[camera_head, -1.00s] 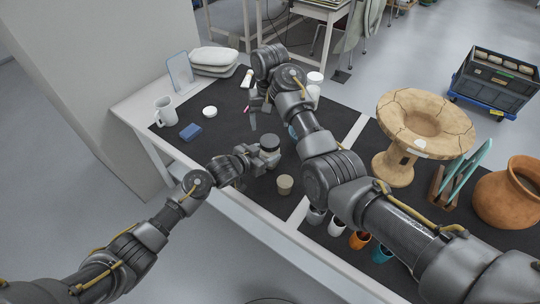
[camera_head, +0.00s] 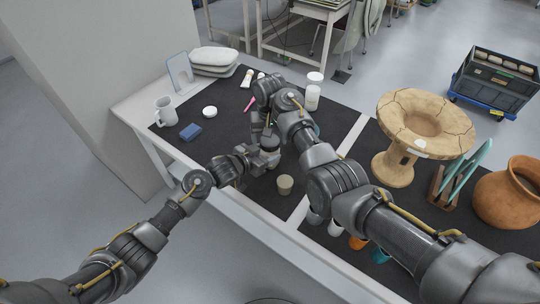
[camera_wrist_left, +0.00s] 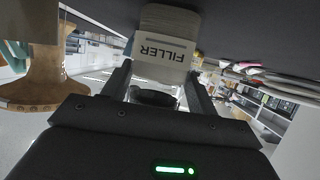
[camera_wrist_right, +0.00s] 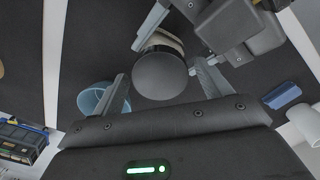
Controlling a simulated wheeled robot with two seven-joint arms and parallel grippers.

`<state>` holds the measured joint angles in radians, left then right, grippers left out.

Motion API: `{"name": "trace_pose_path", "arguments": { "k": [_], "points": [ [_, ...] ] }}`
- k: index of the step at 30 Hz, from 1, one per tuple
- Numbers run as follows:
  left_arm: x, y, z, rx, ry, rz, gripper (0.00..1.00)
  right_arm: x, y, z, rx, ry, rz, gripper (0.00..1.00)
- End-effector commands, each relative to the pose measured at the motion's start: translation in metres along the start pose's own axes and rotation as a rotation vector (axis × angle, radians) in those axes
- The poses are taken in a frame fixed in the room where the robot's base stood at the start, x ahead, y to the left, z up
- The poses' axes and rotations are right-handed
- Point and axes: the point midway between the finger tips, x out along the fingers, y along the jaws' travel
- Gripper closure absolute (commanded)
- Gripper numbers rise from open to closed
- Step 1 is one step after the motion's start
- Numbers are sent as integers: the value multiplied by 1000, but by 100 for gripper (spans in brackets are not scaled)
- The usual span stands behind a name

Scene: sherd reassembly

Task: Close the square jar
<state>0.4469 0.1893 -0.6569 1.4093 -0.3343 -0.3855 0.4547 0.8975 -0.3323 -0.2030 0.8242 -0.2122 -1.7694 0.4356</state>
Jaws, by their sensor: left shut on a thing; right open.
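The jar (camera_wrist_left: 165,45) is pale with a FILLER label in the left wrist view. My left gripper (camera_head: 262,157) is shut on it, near the front of the dark mat. A dark round lid (camera_wrist_right: 160,74) is at the jar's top and hides its mouth; it also shows in the head view (camera_head: 269,143). I cannot tell whether the lid is fully seated. My right gripper (camera_wrist_right: 162,80) is open above the jar, with one finger on each side of the lid. In the head view my right arm partly covers the jar.
A beige cup (camera_head: 285,184) stands just in front of the jar. A blue cup (camera_wrist_right: 97,97) is close to my right fingers. A white disc (camera_head: 209,112), blue block (camera_head: 190,131) and mug (camera_head: 164,111) lie left. A cracked clay stand (camera_head: 399,160) is right.

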Motion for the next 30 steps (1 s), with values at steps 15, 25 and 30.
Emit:
{"name": "trace_pose_path", "arguments": {
  "k": [15,25,30],
  "points": [
    [0,0,-2,0,3,0,100,-1,0,0,13,1,0,69],
    [0,0,-2,0,3,0,100,-1,0,0,11,1,0,16],
    [0,0,-2,0,3,0,100,-1,0,0,11,1,0,16]
  ]
}}
